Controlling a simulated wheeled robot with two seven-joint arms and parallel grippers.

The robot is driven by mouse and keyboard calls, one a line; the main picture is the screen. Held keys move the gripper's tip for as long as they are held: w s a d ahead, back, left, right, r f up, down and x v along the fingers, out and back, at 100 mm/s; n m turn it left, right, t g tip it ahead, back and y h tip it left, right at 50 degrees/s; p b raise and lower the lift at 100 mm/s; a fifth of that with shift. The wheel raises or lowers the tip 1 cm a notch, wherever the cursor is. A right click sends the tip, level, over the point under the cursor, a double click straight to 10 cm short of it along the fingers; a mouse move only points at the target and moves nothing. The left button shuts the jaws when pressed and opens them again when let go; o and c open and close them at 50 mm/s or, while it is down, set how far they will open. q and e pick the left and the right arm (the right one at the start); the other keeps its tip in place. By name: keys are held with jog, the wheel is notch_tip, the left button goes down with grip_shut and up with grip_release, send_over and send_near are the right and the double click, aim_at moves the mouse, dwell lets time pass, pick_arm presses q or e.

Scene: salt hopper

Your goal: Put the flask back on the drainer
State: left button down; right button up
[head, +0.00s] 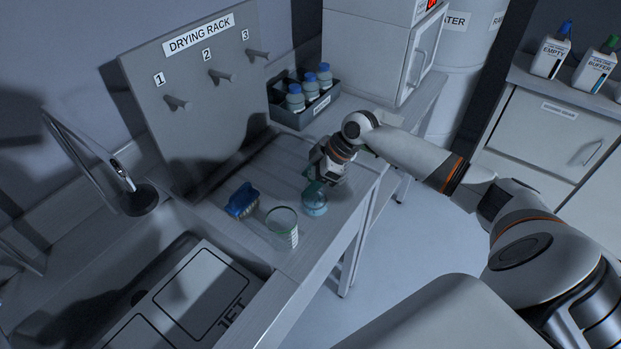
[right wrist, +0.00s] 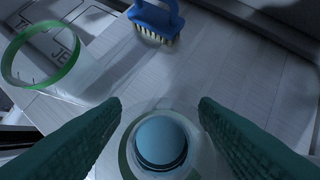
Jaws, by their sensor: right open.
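The flask (head: 315,202) is a small glass vessel with a blue tint, standing on the grey bench near its front edge. My right gripper (head: 317,183) is right above it, pointing down. In the right wrist view the flask (right wrist: 160,142) shows from above, as a pale blue disc within a round clear outline, between the two green fingers. The fingers are apart, with a gap on each side of the blue disc. The drainer (head: 222,112) is a grey upright board labelled DRYING RACK, with pegs numbered 1, 2 and 3, all bare. My left gripper is out of view.
A clear beaker with a green rim (head: 283,228) stands left of the flask. A blue brush (head: 242,201) lies behind it. A dark crate of blue-capped bottles (head: 303,118) stands right of the drainer.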

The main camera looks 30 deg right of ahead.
jog(key=b+v, duration=0.2)
jog(key=v, duration=1)
jog(key=shift+b, duration=0.35)
jog(key=shift+r, duration=0.1)
